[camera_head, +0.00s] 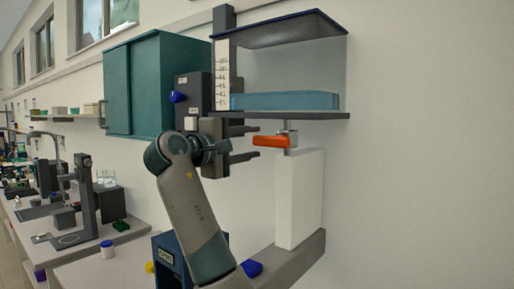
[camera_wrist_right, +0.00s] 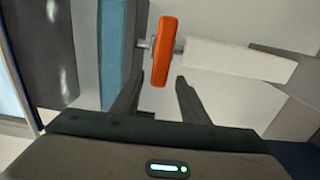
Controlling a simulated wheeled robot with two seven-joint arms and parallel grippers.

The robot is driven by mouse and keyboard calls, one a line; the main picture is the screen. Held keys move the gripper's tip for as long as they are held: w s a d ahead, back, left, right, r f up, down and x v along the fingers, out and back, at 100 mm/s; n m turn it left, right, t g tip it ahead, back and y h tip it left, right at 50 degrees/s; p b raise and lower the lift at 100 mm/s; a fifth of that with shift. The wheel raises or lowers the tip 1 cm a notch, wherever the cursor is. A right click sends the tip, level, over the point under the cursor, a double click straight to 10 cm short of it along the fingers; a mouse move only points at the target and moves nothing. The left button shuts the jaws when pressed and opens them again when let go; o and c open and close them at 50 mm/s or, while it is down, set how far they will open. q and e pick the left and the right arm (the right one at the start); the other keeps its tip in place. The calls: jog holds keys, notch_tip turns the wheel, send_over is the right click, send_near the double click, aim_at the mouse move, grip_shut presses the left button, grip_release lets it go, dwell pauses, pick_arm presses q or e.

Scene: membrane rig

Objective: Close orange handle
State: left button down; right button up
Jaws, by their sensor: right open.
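The orange handle (camera_head: 271,141) sits on a grey valve just under the tank shelf, above a white block, in the head view. It points left from the valve, lying about level. In the right wrist view the orange handle (camera_wrist_right: 162,51) is ahead of the fingers, set across the pipe line. My right gripper (camera_head: 250,143) is open, with its fingers to the left of the handle. In the right wrist view the right gripper (camera_wrist_right: 157,92) shows two separated fingers with nothing between them, just short of the handle. My left gripper is not in view.
A tank with blue liquid (camera_head: 285,101) stands on a dark shelf (camera_head: 300,115) above the handle. The white block (camera_head: 299,200) is below it on a grey ledge (camera_head: 290,262). A dark panel (camera_head: 193,95) and teal cabinet (camera_head: 145,85) are at left. Free wall lies at right.

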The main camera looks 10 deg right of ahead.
jog(key=b+v, duration=0.4)
jog(key=v, duration=0.9)
jog(key=shift+s+a, duration=0.2)
jog(key=shift+a, duration=0.05)
